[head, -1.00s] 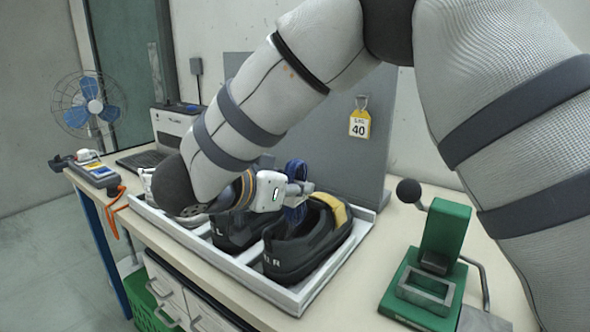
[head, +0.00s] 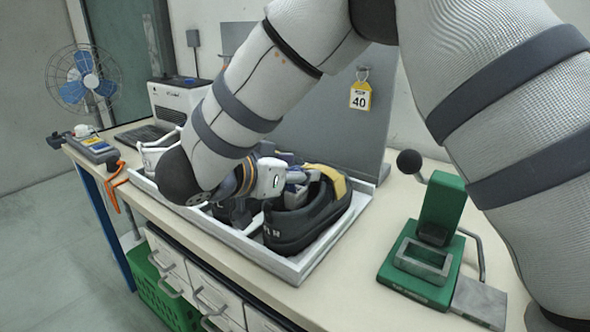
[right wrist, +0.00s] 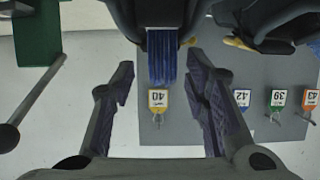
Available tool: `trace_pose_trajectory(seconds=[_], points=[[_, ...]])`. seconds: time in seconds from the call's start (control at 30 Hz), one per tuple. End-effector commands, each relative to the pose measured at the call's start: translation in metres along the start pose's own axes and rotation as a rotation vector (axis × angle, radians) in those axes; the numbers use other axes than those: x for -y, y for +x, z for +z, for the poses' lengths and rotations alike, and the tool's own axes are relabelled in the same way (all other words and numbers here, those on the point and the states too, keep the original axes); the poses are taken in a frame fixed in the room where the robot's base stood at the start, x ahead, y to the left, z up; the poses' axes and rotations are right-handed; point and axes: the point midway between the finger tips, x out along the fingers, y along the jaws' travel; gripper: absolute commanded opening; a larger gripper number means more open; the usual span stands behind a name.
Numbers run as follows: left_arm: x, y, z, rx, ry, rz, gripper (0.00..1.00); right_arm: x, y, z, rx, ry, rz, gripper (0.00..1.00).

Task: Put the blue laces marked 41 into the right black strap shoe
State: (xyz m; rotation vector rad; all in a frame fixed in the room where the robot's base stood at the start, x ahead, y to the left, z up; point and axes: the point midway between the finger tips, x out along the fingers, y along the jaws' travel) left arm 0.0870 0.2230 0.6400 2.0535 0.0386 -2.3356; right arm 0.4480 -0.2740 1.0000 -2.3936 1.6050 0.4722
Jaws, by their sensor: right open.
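The right black strap shoe (head: 300,228) stands in the white tray, with a yellow strap across its opening. My right gripper (head: 298,182) is at the shoe's opening, its fingers apart. In the right wrist view the blue laces (right wrist: 162,57) lie between the spread fingers of my right gripper (right wrist: 160,67), with a gap on each side. Their far end meets the dark shoe (right wrist: 180,14); how deep they sit is hidden. I cannot read a size on them. The left black strap shoe (head: 226,214) is mostly hidden behind my arm. My left gripper is not in view.
The white tray (head: 318,262) also holds a white shoe (head: 155,150). A grey board with a yellow 40 tag (head: 360,97) stands behind. A green press (head: 430,258) is at right.

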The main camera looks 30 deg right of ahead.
Motion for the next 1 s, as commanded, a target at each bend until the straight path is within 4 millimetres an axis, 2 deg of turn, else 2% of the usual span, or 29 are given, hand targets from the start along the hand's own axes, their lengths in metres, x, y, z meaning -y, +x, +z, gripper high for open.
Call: trace_pose_trajectory(seconds=[0.07,0.17,0.4,0.53,0.7,1.0], points=[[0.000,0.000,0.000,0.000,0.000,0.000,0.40,0.000,-0.003,0.000,0.000,0.000,-0.001,0.42],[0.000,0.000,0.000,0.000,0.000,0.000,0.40,0.001,-0.018,-0.001,0.000,0.001,-0.004,0.42],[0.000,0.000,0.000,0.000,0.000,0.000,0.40,0.001,-0.083,0.000,-0.001,0.000,-0.003,0.42],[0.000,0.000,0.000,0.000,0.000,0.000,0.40,0.001,-0.108,0.000,-0.002,0.001,-0.003,0.42],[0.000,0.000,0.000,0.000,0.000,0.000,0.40,0.000,-0.120,0.000,0.000,0.000,0.000,0.42],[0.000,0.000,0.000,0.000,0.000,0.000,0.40,0.000,-0.120,0.000,0.000,0.000,0.000,0.42]])
